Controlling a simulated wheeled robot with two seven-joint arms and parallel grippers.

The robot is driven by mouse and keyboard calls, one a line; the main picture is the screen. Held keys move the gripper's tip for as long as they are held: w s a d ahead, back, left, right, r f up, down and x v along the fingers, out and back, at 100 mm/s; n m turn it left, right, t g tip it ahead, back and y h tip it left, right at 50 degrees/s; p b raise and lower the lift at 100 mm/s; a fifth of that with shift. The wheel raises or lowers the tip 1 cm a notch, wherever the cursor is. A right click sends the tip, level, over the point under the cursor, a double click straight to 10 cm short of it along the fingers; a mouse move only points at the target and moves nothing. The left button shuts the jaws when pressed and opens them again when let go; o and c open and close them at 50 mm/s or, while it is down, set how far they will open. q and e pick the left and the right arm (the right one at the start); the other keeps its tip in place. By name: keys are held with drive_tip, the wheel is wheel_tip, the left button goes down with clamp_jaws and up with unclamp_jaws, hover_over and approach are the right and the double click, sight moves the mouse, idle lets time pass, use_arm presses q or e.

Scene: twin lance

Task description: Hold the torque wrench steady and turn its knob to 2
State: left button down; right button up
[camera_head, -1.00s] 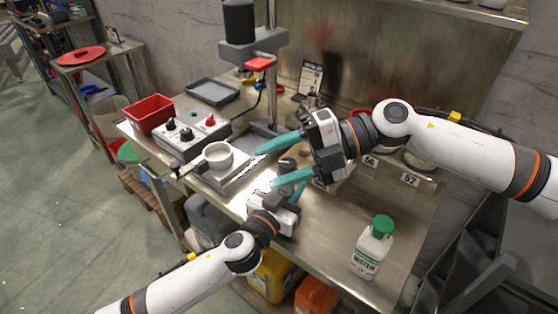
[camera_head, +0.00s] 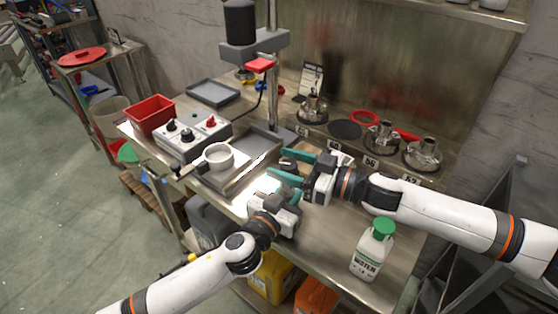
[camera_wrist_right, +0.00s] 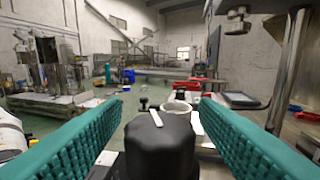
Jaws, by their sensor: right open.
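A black ribbed knob (camera_wrist_right: 160,145), which I take for the torque wrench's knob, stands between the teal fingers of my right gripper (camera_wrist_right: 158,140) in the right wrist view. Those fingers are open, one on each side of it, with a gap on the right. In the head view the dark knob top (camera_head: 288,165) shows between the fingers of my right gripper (camera_head: 287,168). My left gripper (camera_head: 288,192) is just below and in front, close to the wrench. Its fingertips and the wrench body are mostly hidden, so its grip is not clear.
A control box (camera_head: 190,135), white cup (camera_head: 218,156) and red bin (camera_head: 151,115) stand to the left. A press (camera_head: 255,48) rises behind. A water bottle (camera_head: 372,248) stands near the front right. Several metal fittings line the back right.

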drive_tip(key=shift+x, duration=1)
drive_tip(key=shift+c, duration=0.5)
drive_tip(key=c, duration=0.9)
